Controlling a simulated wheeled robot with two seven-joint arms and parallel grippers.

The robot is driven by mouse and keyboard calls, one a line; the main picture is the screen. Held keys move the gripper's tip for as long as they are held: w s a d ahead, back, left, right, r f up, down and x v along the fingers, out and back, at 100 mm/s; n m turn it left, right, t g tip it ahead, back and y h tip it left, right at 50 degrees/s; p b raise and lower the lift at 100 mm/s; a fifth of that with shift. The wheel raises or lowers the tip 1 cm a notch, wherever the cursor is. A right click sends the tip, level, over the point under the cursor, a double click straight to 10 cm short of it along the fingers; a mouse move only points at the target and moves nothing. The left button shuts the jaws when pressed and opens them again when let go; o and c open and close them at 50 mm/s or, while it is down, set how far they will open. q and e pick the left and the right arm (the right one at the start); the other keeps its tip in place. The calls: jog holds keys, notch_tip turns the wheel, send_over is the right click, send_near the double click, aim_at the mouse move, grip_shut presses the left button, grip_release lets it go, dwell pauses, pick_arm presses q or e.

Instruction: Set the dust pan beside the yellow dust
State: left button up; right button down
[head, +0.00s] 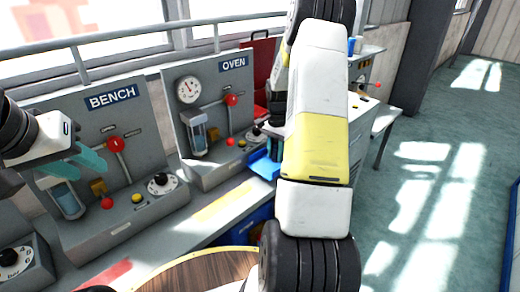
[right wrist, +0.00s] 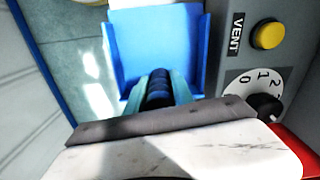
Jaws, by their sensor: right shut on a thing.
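The blue dust pan (right wrist: 155,35) fills the upper middle of the right wrist view. My right gripper (right wrist: 158,88) is shut on its dark ribbed handle. In the head view the blue pan (head: 264,167) shows just left of my right arm, which hides the right gripper. A flat yellow patch (head: 222,203) lies on the grey ledge before the OVEN panel; I cannot tell whether it is dust or paint. My left gripper (head: 76,166) hangs before the BENCH panel with its teal fingers apart and nothing visible between them.
The BENCH panel (head: 117,150) and OVEN panel (head: 215,115) carry knobs, levers and buttons. A red patch (head: 103,274) lies on the ledge at left. A round wooden top (head: 205,272) is at the bottom. Open green floor (head: 425,190) lies at right.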

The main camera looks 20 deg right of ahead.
jog(key=shift+w+d+f, duration=0.15)
jog(key=shift+w+d, duration=0.15)
jog(key=shift+d, duration=0.15)
jog(key=shift+f, duration=1.65)
jog(key=shift+f, duration=0.1)
jog(key=c, duration=1.1)
grip_release()
